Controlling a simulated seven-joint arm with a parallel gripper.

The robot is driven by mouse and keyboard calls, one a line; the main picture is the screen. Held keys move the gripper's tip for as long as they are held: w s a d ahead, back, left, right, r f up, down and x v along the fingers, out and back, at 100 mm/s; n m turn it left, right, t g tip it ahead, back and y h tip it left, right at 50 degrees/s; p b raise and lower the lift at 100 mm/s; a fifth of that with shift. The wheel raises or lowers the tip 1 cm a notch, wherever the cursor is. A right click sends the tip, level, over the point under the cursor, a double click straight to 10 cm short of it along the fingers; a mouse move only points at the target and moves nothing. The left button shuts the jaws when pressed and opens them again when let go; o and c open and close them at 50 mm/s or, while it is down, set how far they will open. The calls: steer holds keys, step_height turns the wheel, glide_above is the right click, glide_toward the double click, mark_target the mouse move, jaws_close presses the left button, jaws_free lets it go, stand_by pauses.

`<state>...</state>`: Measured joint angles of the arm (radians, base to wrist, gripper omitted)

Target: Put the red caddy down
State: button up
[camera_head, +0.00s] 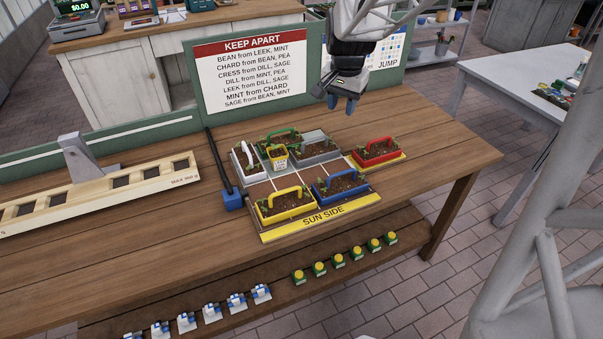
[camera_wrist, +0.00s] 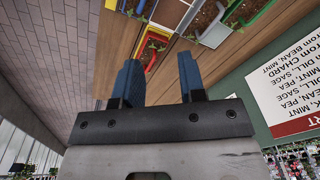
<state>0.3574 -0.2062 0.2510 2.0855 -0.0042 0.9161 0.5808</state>
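The red caddy (camera_head: 376,152), a tray of soil and seedlings with an arched handle, stands upright on a small yellow-edged plate (camera_head: 402,157) at the right of the caddy board. It also shows in the wrist view (camera_wrist: 150,50), beyond my fingertips. My gripper (camera_head: 341,104) is high above the table, behind and left of the red caddy and apart from it. In the wrist view its two blue fingers (camera_wrist: 158,76) are spread with nothing between them.
The KEEP APART sign (camera_head: 252,75) stands behind. The tabletop (camera_head: 440,150) is clear to the right.

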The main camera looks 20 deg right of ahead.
steer(key=s+a+r+n+t, duration=0.1)
steer(key=s+a+n, duration=0.9)
steer(key=s+a, duration=0.9)
steer(key=s, duration=0.4)
steer(key=shift+s+a+r+n+t, duration=0.25)
steer(key=shift+n+t, duration=0.05)
